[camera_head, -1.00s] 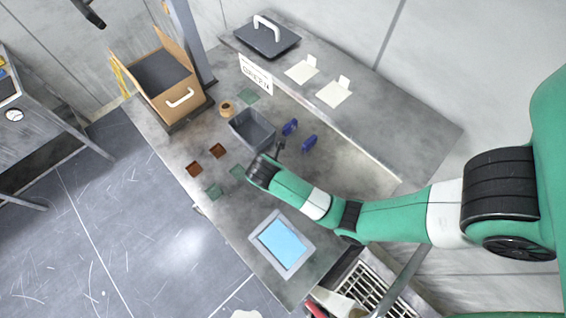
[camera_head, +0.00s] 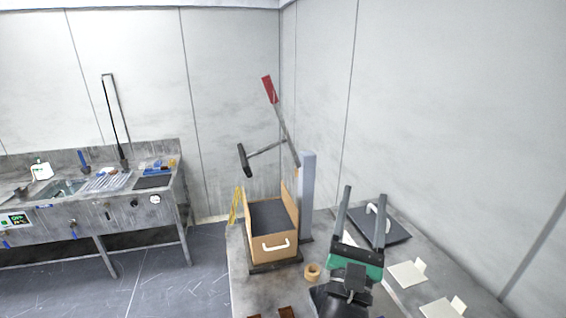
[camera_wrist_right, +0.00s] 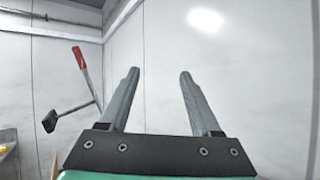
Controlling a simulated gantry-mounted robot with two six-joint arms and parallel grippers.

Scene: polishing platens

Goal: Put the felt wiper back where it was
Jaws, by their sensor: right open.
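My right gripper (camera_head: 365,192) is open with its two fingers pointing up and nothing between them. It stands in front of the raised ledge; the right wrist view shows its parted fingers (camera_wrist_right: 159,73) against bare wall. No thing in view is surely the felt wiper. A dark flat pad with a white handle (camera_head: 397,226) lies on the ledge, just right of and behind the gripper in the head view. My left gripper is not in view.
A wooden box with a dark inside and white handle (camera_head: 273,253) stands beside a grey post (camera_head: 308,190). A red-handled lever with a black head (camera_head: 268,90) rises above it. A tan ring (camera_head: 312,272) and white cards (camera_head: 408,273) lie nearby. A sink bench (camera_head: 90,220) stands left.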

